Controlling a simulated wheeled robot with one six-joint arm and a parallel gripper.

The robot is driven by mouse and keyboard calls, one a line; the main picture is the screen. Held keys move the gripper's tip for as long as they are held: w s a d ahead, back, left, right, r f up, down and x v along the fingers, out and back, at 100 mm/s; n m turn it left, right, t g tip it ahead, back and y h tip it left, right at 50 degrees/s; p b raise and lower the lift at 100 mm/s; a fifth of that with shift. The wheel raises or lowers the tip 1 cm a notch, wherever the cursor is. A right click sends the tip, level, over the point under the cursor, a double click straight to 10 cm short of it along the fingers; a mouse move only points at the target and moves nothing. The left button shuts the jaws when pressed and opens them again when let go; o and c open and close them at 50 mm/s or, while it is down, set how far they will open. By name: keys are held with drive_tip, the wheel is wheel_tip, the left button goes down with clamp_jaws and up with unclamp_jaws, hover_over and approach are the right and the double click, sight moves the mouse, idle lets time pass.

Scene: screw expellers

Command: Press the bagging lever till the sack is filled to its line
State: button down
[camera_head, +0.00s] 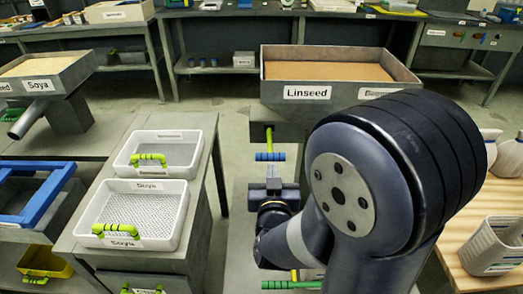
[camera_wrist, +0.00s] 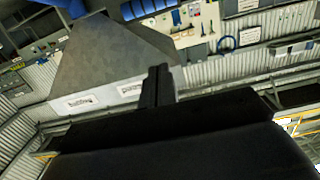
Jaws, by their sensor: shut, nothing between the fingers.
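A grey hopper labelled Linseed (camera_head: 420,73), full of tan seed, stands at the centre back of the head view. Under its front hangs a green lever with a blue crossbar (camera_head: 270,156). My gripper (camera_head: 273,172) is shut and empty, just below that crossbar in the picture; I cannot tell whether they touch. A second green handle (camera_head: 290,284) shows low in the head view, partly behind my arm. In the wrist view my shut fingers (camera_wrist: 158,85) point up toward a grey hopper (camera_wrist: 110,55) with two white labels. No sack or fill line is clearly visible below the hopper.
White trays labelled Soya (camera_head: 125,213) with green handles stand on a grey table at left. A Soya hopper (camera_head: 45,75) is at far left. A wooden table (camera_head: 450,262) at right holds a ribbed pale bin (camera_head: 490,250). Pale sack-like shapes (camera_head: 507,155) stand behind it.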

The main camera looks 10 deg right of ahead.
idle(0.3)
hover_over(271, 158)
drive_tip(key=v, duration=0.2)
wheel_tip(271, 158, down, 3)
drive_tip(key=shift+s+a+f+b, duration=0.1)
drive_tip(key=shift+s+b, duration=0.05)
drive_tip(key=shift+b, duration=0.25)
drive_tip(key=shift+f, duration=0.65)
drive_tip(key=shift+f+b, duration=0.1)
drive_tip(key=shift+b, duration=0.2)
